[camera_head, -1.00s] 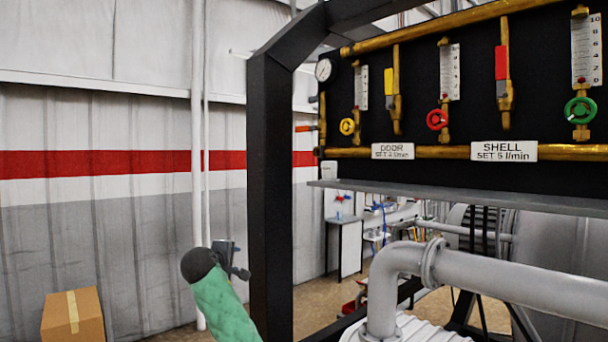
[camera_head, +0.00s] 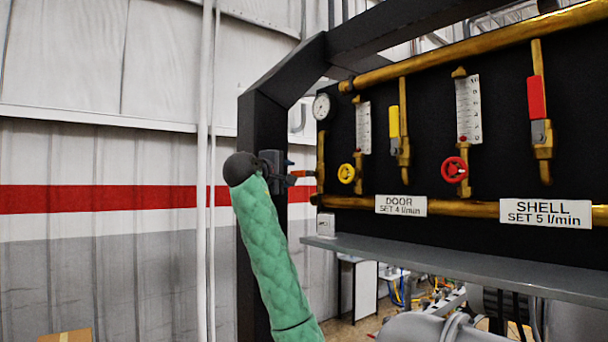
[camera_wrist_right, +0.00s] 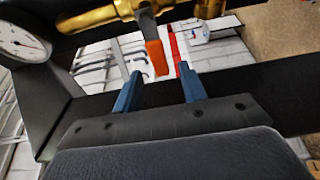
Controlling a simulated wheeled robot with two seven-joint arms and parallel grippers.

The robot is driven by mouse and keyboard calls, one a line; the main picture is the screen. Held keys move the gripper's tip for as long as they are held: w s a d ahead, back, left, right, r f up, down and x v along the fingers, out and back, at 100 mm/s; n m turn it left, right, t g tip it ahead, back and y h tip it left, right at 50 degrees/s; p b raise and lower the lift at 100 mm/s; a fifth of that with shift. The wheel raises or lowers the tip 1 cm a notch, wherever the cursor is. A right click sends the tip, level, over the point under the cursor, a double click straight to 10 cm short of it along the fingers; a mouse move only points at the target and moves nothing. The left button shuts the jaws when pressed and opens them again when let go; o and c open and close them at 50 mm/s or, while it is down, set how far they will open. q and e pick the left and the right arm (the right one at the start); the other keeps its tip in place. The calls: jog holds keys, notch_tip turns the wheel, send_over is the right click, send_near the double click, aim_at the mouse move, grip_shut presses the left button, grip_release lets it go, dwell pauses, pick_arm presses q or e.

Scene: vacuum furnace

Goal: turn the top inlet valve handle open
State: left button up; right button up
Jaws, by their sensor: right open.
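The inlet valve handle appears to be the orange lever (camera_head: 302,173) at the left end of the brass piping in the head view, below the pressure gauge. It points left, roughly level. In the right wrist view the orange handle (camera_wrist_right: 156,57) hangs from a brass valve body (camera_wrist_right: 130,8). My right gripper (camera_head: 288,171) is at the handle's free end. Its blue fingers are apart in the wrist view (camera_wrist_right: 160,70), and the handle's tip shows in the gap between the fingertips. I cannot tell whether they touch it. My left gripper is out of view.
A black frame post (camera_head: 262,225) stands close behind my right gripper. The gauge (camera_head: 321,106), yellow wheel (camera_head: 346,173), yellow lever (camera_head: 394,122), red wheel (camera_head: 455,169) and red lever (camera_head: 537,97) sit on the panel. A grey shelf (camera_head: 450,262) juts out below.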

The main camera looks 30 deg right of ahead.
aim_at(296, 173)
jog(key=p+x, duration=0.3)
jog(key=x, duration=0.3)
jog(key=shift+d, duration=0.1)
jog(key=shift+w+d+p, duration=0.15)
jog(key=shift+d+p, duration=0.1)
jog(key=shift+p, duration=0.1)
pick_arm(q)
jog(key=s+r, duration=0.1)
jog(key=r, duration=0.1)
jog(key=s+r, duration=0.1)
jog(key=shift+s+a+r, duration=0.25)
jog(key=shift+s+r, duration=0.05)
pick_arm(e)
jog(key=shift+a+r, duration=0.1)
jog(key=shift+r, duration=0.1)
